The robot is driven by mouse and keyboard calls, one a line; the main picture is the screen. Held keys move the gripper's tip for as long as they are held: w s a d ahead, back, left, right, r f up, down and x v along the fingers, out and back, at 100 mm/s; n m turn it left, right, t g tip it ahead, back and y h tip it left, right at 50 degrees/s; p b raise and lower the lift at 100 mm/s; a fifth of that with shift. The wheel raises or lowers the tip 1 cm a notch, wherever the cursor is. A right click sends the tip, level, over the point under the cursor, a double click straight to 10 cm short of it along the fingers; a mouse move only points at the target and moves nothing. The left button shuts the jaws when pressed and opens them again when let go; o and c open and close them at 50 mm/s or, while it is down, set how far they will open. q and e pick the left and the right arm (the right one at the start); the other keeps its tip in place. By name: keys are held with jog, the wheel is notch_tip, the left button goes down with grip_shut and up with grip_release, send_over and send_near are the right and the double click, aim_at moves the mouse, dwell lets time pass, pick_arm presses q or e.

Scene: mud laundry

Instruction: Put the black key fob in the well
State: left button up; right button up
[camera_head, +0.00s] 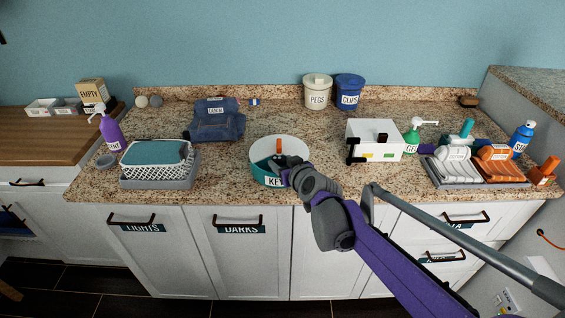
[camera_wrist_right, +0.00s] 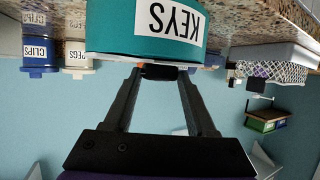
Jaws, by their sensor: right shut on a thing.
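A round teal tub (camera_head: 267,181) labelled KEYS, with a pale inside, stands at the middle of the counter's front; its wall also shows close up in the right wrist view (camera_wrist_right: 112,36). My right gripper (camera_head: 287,171) is at the tub's right front rim. In the right wrist view my right gripper (camera_wrist_right: 159,73) is shut on a small black block, which looks like the black key fob (camera_wrist_right: 160,72). The fob is close to the tub's wall; whether they touch is unclear. An upright orange piece (camera_head: 279,146) and dark shapes show inside the tub. My left gripper is out of view.
A white box (camera_head: 378,147) with a black piece on top stands right of the tub. A lidded basket (camera_head: 157,165) stands left, with folded denim (camera_head: 217,121) behind. PEGS (camera_head: 317,94) and CLIPS (camera_head: 349,93) canisters are at the back. A grey bar (camera_head: 450,235) crosses the lower right.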

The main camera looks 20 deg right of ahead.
jog(key=shift+f, duration=0.55)
jog(key=o, duration=1.4)
jog(key=shift+c, duration=0.2)
jog(key=shift+r, duration=0.2)
jog(key=r+p+v, duration=0.1)
jog(key=v, duration=1)
jog(key=s+f+g, duration=0.2)
jog(key=s+f, duration=0.3)
jog(key=s, duration=0.3)
jog(key=s+a+f+g+h, duration=0.1)
jog(key=s+f+g, duration=0.2)
jog(key=s+f, duration=0.3)
jog(key=s+f+m+g, duration=0.1)
jog(key=s+f+g, duration=0.2)
jog(key=s, duration=0.8)
notch_tip(320, 180, down, 3)
jog(key=shift+s+a+r, duration=0.15)
jog(key=shift+a, duration=0.2)
